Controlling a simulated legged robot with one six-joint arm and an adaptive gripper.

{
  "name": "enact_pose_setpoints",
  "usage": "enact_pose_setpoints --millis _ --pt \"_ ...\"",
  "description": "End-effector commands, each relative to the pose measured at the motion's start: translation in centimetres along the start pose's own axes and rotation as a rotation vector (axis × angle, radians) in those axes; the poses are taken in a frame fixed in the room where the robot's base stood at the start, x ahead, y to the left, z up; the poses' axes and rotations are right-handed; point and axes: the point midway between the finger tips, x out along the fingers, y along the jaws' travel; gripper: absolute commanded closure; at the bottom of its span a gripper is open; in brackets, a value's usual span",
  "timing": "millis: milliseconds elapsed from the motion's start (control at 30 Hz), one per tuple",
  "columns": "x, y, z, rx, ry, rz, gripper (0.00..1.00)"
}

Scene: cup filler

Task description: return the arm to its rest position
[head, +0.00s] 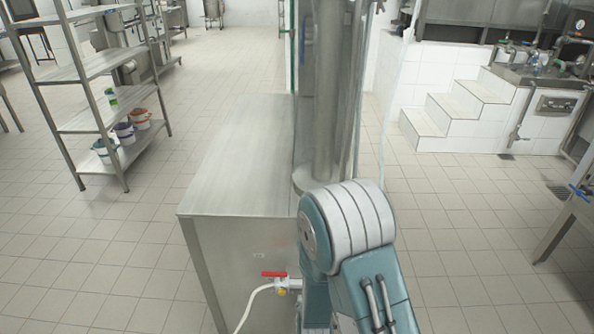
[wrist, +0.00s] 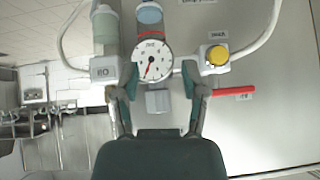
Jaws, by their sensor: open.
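My gripper (wrist: 159,84) shows in the wrist view, with its two dark fingers spread apart and nothing held between them. Behind the gap are a round white gauge (wrist: 151,62) with a red needle and a small grey block (wrist: 158,101). I cannot tell how far the fingers are from them. In the head view my teal and white arm is folded beside the steel cabinet (head: 235,180); the gripper is hidden there.
A yellow button (wrist: 217,56) and a red lever (wrist: 233,93) are right of the fingers. A red valve handle (head: 273,274) with a white hose (head: 254,299) is on the cabinet front. A steel shelf (head: 95,65) stands left. Tiled floor is open on both sides.

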Motion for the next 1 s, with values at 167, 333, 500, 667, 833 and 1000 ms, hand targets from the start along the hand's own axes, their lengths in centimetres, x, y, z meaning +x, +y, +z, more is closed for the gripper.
enact_pose_setpoints --millis 167,333,500,667,833,1000 --pt "-4.0 0.0 -4.9 0.022 -0.028 -0.038 0.44" --pt "-8.4 0.5 -8.3 0.024 -0.060 -0.065 0.44" --pt "-13.1 1.5 -10.9 0.015 -0.088 -0.083 0.44" --pt "-18.0 2.8 -12.6 0.001 -0.110 -0.090 0.44" --pt "-23.3 4.5 -13.3 -0.018 -0.134 -0.083 0.44" --pt "-28.7 6.3 -13.1 -0.040 -0.156 -0.063 0.44"
